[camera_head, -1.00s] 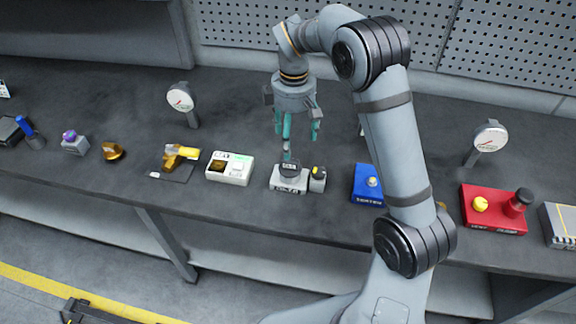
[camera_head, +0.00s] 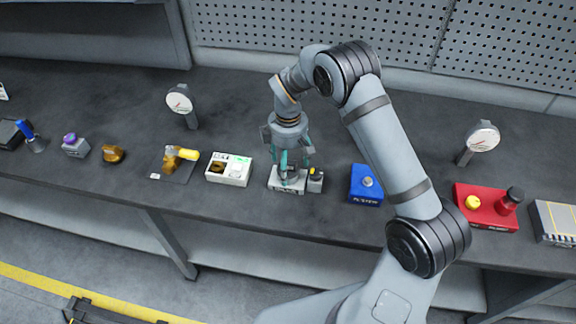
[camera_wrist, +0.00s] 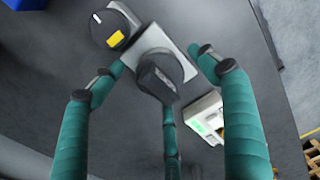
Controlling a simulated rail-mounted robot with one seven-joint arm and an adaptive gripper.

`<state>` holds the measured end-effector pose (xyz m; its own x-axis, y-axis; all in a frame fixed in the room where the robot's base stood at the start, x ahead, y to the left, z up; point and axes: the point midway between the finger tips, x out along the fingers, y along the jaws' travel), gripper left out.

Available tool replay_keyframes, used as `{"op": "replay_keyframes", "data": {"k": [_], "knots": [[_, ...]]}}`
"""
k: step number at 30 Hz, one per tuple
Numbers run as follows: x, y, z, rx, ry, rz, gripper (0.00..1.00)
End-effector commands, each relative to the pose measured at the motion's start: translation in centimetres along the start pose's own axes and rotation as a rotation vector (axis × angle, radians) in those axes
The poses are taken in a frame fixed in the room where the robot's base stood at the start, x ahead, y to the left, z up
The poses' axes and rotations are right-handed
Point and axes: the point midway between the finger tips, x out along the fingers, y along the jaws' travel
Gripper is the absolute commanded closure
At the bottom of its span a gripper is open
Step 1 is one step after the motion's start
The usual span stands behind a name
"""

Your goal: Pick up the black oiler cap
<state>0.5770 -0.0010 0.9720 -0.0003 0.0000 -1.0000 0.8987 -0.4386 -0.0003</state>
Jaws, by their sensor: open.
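A black cap (camera_wrist: 158,76) sits on a light grey square base (camera_wrist: 150,42); I take it for the oiler cap. In the head view the cap is mostly hidden by my fingers, and the base (camera_head: 285,189) shows below them. My gripper (camera_head: 293,172) points down at the cap. In the wrist view the teal fingers of my gripper (camera_wrist: 155,78) are spread around the cap, with gaps at the sides. They do not clearly touch it, and contact at the lower finger cannot be told.
A dark round part with a yellow mark (camera_wrist: 112,27) stands close beside the base. A white box (camera_head: 229,170) stands to the left, and a blue box (camera_head: 364,190) to the right. A red box (camera_head: 486,212) is farther right. The bench's front edge is near.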

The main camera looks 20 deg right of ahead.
Motion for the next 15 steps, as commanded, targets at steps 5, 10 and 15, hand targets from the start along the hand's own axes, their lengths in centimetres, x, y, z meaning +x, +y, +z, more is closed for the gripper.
{"op": "replay_keyframes", "data": {"k": [5, 10, 15], "knots": [[0.01, 0.04, -0.03, 0.000, 0.001, 0.000, 0.26], [-0.01, 0.05, -0.03, 0.000, 0.001, 0.000, 0.36], [-0.02, 0.04, -0.04, 0.000, 0.000, 0.000, 0.45]]}}
